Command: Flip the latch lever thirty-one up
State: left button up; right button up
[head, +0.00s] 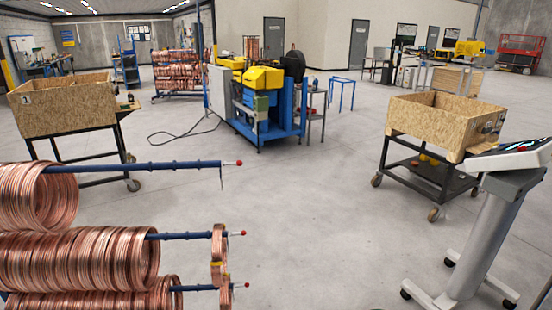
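Three dark blue rods stick out to the right from copper coils at the lower left. The top rod (150,167) ends in a red tip (239,163), and a thin dark piece, perhaps a latch lever (221,179), hangs down near that end. The middle rod (185,236) and bottom rod (198,288) also have red tips. A narrow copper coil (217,252) hangs by the middle rod's end and hides part of it. I cannot read any number thirty-one. Neither of my grippers is in view.
Copper coils (80,262) fill the lower left. A wooden crate on a wheeled cart (62,107) stands at left, another (440,118) at right. A grey console stand (490,225) is at front right. A blue and yellow machine (262,95) stands mid-room. The middle floor is clear.

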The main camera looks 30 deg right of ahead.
aim_at(239, 163)
jog(key=l, duration=0.8)
jog(key=k+l, duration=0.15)
jog(key=l, duration=0.7)
